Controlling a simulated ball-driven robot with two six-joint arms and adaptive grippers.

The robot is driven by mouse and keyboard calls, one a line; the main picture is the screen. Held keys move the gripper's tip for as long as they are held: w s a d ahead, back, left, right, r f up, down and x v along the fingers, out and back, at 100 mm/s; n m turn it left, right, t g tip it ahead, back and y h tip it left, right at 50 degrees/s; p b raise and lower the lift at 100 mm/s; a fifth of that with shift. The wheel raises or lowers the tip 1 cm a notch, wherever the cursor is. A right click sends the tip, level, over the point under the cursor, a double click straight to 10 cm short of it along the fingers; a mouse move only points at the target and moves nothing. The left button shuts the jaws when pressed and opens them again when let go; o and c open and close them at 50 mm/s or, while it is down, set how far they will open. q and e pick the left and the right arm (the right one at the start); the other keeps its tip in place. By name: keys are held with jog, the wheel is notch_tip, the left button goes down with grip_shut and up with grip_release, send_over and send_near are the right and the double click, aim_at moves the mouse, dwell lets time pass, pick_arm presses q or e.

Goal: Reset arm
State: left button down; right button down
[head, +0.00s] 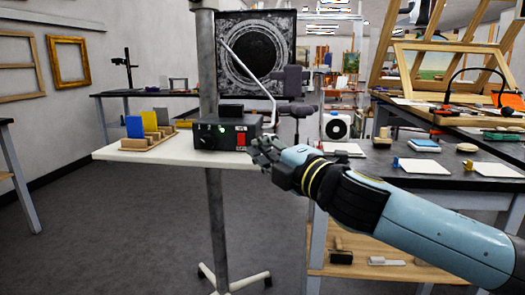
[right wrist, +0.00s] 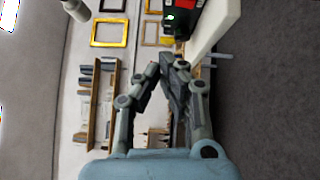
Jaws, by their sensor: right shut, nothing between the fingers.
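My right arm comes in from the right in the head view. Its gripper (head: 264,148) is beside the front right corner of a black box (head: 222,134) with a green light and a red switch. In the right wrist view, the fingers of my right gripper (right wrist: 164,70) are shut with nothing held. The black box (right wrist: 181,17) shows beyond them at the top, apart from the fingertips in that view. My left gripper is in neither view.
The box stands on a white shelf (head: 165,156) fixed to a grey pole (head: 216,225). A wooden rack (head: 150,136) with coloured cards is to its left. A dark workbench (head: 440,165) with pads and tools fills the right. The floor at left is clear.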

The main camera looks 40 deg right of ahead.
jog(key=shift+f, duration=0.1)
dwell(0.5)
jog(key=s+d+f+m+g+h, duration=0.1)
jog(key=s+d+f+m+g, duration=0.15)
jog(key=f, duration=1.05)
jog(key=s+d+f+m+g, duration=0.1)
jog(key=s+f+m+g, duration=0.25)
jog(key=f, duration=0.85)
jog(key=s+d+f+m+g+h, duration=0.1)
jog(key=s+f+m+g, duration=0.2)
jog(key=f, duration=1)
jog(key=s+a+f+m+g+y, duration=0.1)
jog(key=s+a+f+g, duration=0.1)
jog(key=s+f, duration=0.55)
jog(key=s+a+f+m+g, duration=0.1)
jog(key=s+a+f+g, duration=0.1)
jog(key=s+f, duration=0.55)
jog(key=s+a+f+m+g, duration=0.1)
jog(key=s+f+m, duration=0.1)
jog(key=s, duration=0.6)
jog(key=s+a+f+m+g+y, duration=0.1)
jog(key=s+a+f+m+g, duration=0.1)
jog(key=s+f, duration=0.2)
jog(key=s+a+f+m+g, duration=0.2)
jog(key=s, duration=0.9)
jog(key=shift+s+a+f+m+y, duration=0.2)
jog(key=shift+s+f+m+y, duration=0.1)
jog(key=shift+f+m, duration=0.1)
